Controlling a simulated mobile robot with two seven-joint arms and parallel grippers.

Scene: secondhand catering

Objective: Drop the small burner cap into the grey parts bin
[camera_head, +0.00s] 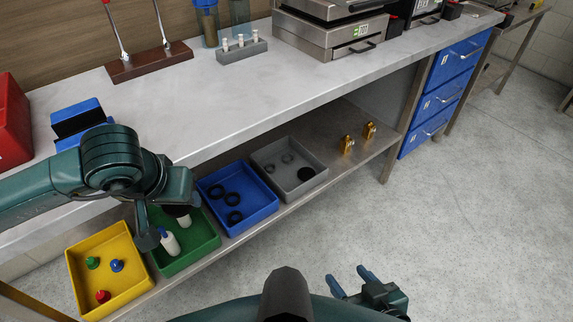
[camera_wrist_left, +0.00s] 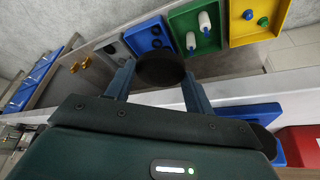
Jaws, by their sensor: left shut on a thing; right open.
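My left gripper (camera_wrist_left: 160,85) is shut on a round black burner cap (camera_wrist_left: 160,68), seen between the two fingers in the left wrist view. In the head view this gripper hangs over the green bin (camera_head: 212,242), its fingers partly hidden by my own wrist. The grey parts bin (camera_head: 318,159) stands on the lower shelf, to the right of the left gripper and beyond the blue bin. It holds a black disc (camera_head: 306,174) and small grey rings (camera_head: 288,158). My right gripper (camera_head: 350,281) is open and empty, low over the floor.
A blue bin (camera_head: 262,213) with black rings sits between the green and grey bins. A yellow bin (camera_head: 88,247) with small coloured knobs is at the left. Brass fittings (camera_head: 348,144) stand right of the grey bin. The worktop (camera_head: 215,100) overhangs the shelf (camera_head: 365,158).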

